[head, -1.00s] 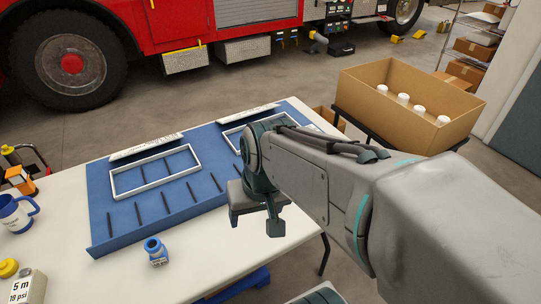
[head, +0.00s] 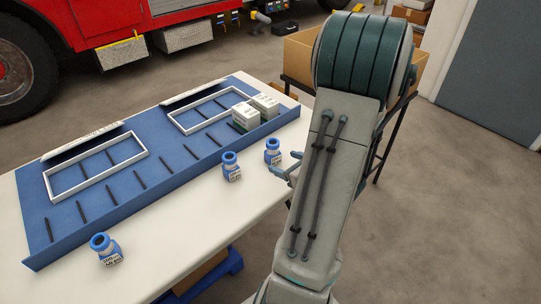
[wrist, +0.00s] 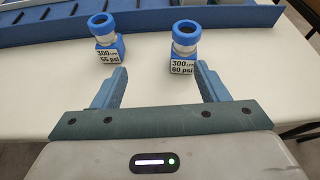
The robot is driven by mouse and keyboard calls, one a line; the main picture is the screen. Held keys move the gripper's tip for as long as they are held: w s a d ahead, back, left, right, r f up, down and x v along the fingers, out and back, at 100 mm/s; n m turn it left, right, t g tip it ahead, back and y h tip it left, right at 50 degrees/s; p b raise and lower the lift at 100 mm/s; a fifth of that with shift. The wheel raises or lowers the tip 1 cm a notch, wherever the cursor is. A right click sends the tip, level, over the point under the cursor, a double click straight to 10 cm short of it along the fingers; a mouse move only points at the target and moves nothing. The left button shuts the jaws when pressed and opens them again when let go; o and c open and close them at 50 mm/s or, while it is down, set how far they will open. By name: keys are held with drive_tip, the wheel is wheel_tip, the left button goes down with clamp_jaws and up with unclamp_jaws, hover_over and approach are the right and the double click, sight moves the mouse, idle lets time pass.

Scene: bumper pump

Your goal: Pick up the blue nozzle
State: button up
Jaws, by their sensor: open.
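Three blue nozzles with white labels stand upright on the white table: one at the front left (head: 105,249), one near the tray's front edge (head: 231,168), and one farther right (head: 272,152). The right nozzle is nearly in line with the right finger. In the head view my gripper (head: 291,168) is partly hidden by my arm, beside the right-hand nozzle.
A blue tray (head: 165,178) with black dividers and white frames lies behind the nozzles. White boxes (head: 262,105) stand at its right end. A cardboard bin (head: 298,58) stands beyond the table, partly behind my arm. Bare tabletop lies between the front-left and middle nozzles.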

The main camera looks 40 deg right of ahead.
sight(276, 154)
drive_tip(key=d+m, duration=0.1)
drive_tip(key=s+d+f+h, duration=0.1)
drive_tip(key=shift+d+f+m, duration=0.3)
drive_tip(key=shift+m, duration=0.1)
drive_tip(key=shift+h, duration=0.3)
drive_tip(key=x, duration=0.7)
drive_tip(key=shift+w, duration=0.15)
drive_tip(key=shift+x, duration=3.1)
drive_tip(key=c, duration=1.2)
